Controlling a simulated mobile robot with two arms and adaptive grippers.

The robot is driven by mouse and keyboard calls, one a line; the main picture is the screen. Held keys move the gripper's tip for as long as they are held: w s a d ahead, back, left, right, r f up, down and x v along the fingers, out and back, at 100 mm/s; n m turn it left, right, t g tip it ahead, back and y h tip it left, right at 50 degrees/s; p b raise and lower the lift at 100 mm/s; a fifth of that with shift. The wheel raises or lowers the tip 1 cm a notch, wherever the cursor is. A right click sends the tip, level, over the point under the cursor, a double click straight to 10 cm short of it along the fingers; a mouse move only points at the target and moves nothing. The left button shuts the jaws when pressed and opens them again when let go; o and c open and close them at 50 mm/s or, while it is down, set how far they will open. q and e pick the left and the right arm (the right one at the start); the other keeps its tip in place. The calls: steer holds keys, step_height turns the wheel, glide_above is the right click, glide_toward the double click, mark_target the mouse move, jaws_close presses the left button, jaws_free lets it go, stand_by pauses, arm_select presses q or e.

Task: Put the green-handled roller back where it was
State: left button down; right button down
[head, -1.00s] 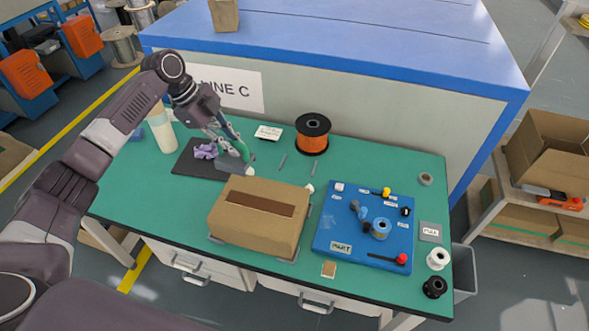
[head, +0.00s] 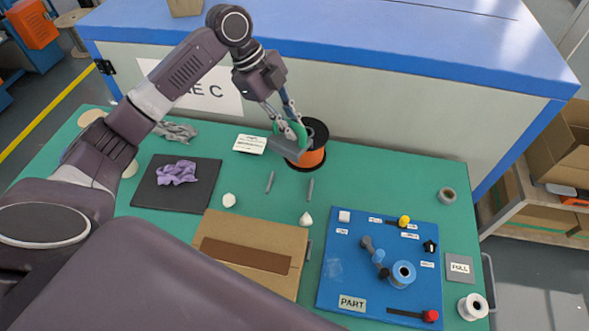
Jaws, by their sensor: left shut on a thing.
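My left gripper (head: 288,134) is shut on the green-handled roller. The roller's green handle (head: 299,130) shows around the fingers, and its grey head (head: 290,151) points down. The roller is in front of the orange spool (head: 311,158) and covers part of it; I cannot tell whether they touch. Two short grey bars (head: 270,181) and (head: 310,189) stand apart on the green table, nearer than the roller, with bare table between them. My right gripper is not in view.
A black mat (head: 150,200) with a purple cloth (head: 177,173) lies at left. A white card (head: 250,144) lies left of the spool. A cardboard box (head: 290,238), two white cones (head: 229,200) and (head: 305,218) and a blue part board (head: 335,290) are nearer.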

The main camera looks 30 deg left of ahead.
arm_select(q)
step_height(320, 180, down, 16)
steer(key=p, duration=0.2)
steer(key=shift+f+p, duration=0.25)
steer(key=shift+p, duration=0.05)
steer(key=shift+f+b, duration=0.45)
steer(key=shift+f, duration=0.15)
steer(key=c, duration=1.9)
jaws_free()
